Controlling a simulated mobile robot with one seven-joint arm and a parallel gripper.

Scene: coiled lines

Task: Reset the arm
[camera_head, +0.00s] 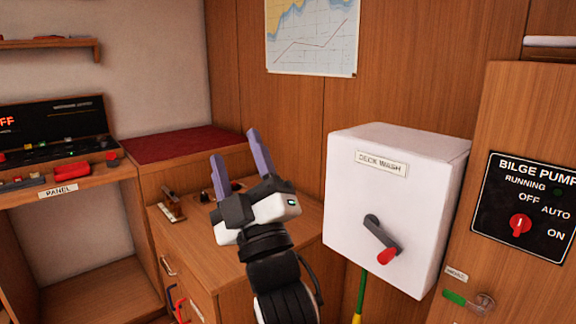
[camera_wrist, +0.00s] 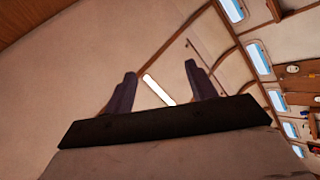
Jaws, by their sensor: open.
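My gripper (camera_head: 235,158) is in the middle of the head view, raised above a wooden counter, with its two purple-grey fingers pointing up and spread apart. Nothing is between the fingers. In the wrist view, my gripper (camera_wrist: 160,86) shows both fingers apart against the pale ceiling (camera_wrist: 75,75), with a long white light strip (camera_wrist: 158,90) seen between them. My forearm rises from the bottom of the head view and hides part of the counter.
A white deck wash box (camera_head: 390,190) with a red-tipped lever (camera_head: 382,240) stands right of my arm. A bilge pump panel (camera_head: 522,210) is at far right. The counter (camera_head: 190,235) holds small items. A switch panel (camera_head: 55,135) is at left. A chart (camera_head: 312,35) hangs behind.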

